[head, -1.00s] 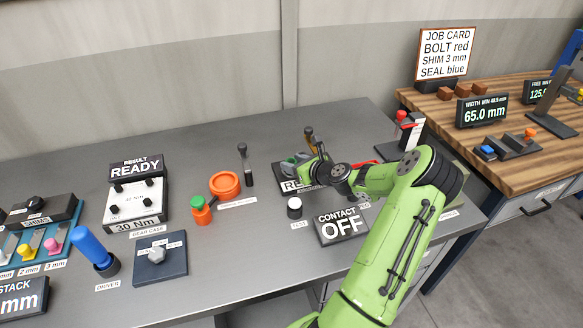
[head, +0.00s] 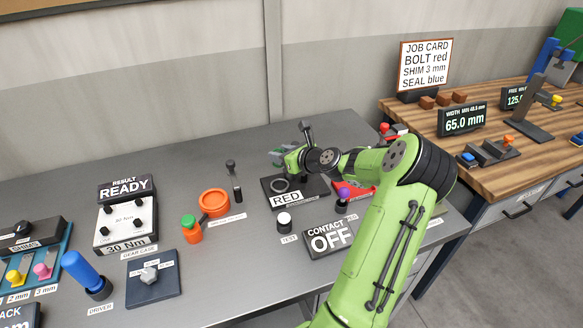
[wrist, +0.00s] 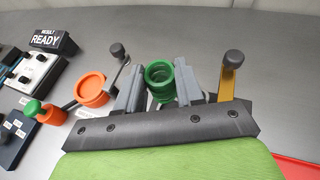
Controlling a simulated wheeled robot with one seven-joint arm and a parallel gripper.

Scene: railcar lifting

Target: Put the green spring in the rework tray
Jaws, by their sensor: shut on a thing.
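My gripper (head: 284,153) is at the back of the grey bench, beyond the RED display, with its jaws shut on the green spring. In the wrist view the spring (wrist: 160,80) stands between the two grey fingers, its open coil end showing. In the head view the spring is small and partly hidden by the fingers and wrist. A red tray (head: 356,192), seemingly the rework tray, lies to the right of the RED display, partly hidden by my arm. A red corner of it appears at the lower right of the wrist view (wrist: 295,168).
The RED display (head: 286,198) has a dark ring fixture behind its sign. A purple-topped post (head: 343,198) stands by the tray's front. A lever (head: 307,130) stands close behind my gripper. An orange ring (head: 214,201) and a CONTACT OFF sign (head: 329,238) are nearby.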

